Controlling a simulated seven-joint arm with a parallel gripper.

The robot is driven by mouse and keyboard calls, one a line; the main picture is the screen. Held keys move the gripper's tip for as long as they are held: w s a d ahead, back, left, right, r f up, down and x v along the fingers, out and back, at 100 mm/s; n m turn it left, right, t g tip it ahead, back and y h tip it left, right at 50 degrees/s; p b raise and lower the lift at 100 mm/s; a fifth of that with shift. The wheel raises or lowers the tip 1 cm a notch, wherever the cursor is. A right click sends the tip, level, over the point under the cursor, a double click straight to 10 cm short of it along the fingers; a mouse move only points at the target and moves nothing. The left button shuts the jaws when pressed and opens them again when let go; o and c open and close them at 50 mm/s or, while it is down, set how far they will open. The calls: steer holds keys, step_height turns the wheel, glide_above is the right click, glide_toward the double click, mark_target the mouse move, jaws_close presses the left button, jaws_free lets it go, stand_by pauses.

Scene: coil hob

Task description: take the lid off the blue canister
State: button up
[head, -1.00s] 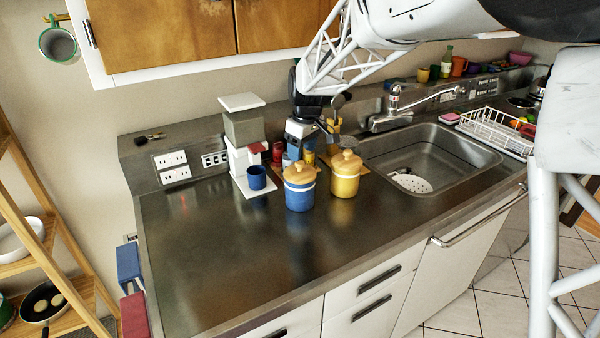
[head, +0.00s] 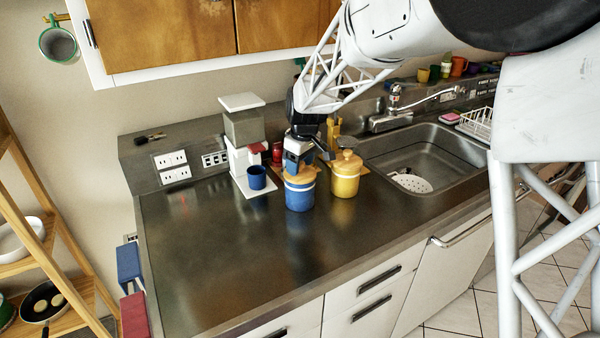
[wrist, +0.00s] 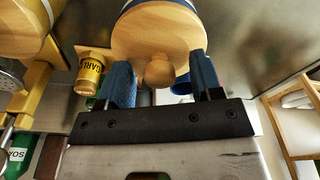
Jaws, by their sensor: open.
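The blue canister (head: 299,198) stands upright on the steel counter, left of a yellow canister (head: 344,183). Its wooden lid (wrist: 150,32) is on it, with a round knob (wrist: 158,70) on top. My gripper (wrist: 163,72) is open, its blue fingers on either side of the knob in the wrist view, with a gap showing at each side. I cannot tell whether a finger touches the lid.
The yellow canister with its own wooden lid is close on the right. A coffee grinder (head: 244,130) and a blue cup (head: 256,177) stand at left. A yellow labelled jar (wrist: 90,74) is close by. The counter's front left is clear.

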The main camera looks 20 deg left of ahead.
steer(key=shift+c, duration=0.2)
steer(key=c, duration=1)
steer(key=shift+o, duration=0.2)
steer(key=shift+r, duration=0.8)
step_height(320, 180, up, 2)
steer(key=shift+r, duration=0.1)
steer(key=s+d, duration=0.4)
steer(key=s, duration=0.3)
steer(key=s+d+r, duration=0.1)
steer(key=s+d, duration=0.2)
steer(key=s, duration=0.4)
steer(key=shift+d, duration=0.4)
steer(key=shift+r, duration=0.1)
